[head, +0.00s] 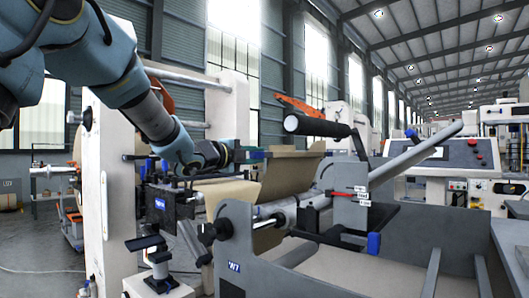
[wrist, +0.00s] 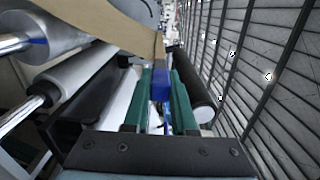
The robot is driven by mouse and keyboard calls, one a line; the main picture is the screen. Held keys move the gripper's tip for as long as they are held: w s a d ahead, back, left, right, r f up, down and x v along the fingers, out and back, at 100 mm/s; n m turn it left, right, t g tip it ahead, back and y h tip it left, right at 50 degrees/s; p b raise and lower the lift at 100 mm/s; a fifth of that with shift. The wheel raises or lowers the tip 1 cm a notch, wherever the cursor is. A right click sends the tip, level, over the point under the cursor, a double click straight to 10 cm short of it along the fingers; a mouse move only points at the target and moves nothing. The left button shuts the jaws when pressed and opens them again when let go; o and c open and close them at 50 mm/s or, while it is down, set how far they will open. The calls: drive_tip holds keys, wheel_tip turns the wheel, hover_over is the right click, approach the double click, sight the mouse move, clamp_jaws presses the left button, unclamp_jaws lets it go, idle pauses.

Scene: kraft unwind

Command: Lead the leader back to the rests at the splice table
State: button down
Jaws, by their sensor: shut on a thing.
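My gripper (wrist: 160,100) has two green fingers shut on a blue grip piece (wrist: 160,84) at the end of the leader. The brown kraft leader (wrist: 115,20) runs from the upper left of the wrist view down to this piece. In the head view my gripper (head: 258,155) is raised at the near edge of the kraft sheet (head: 287,175), which slopes down behind the unwind frame. A dark table-like unit (head: 172,208) with a W7 label and blue parts stands left of it. I cannot tell the rests apart there for certain.
The grey unwind frame (head: 235,250) with its roller shaft stands in front. A control console (head: 440,155) is at right.

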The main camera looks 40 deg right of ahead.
drive_tip(key=w+a+p, duration=0.4)
drive_tip(key=w+p, duration=0.1)
drive_tip(key=w, duration=1)
drive_tip(key=shift+f, duration=0.15)
drive_tip(key=f+b, duration=0.2)
drive_tip(key=w+f+b, duration=0.1)
drive_tip(key=f, duration=0.1)
drive_tip(key=shift+w+a+f+b, duration=0.1)
drive_tip(key=shift+a+f+b, duration=0.05)
drive_tip(key=shift+f+b, duration=0.25)
idle(0.3)
wheel_tip(320, 180, down, 38)
drive_tip(key=b, duration=3.2)
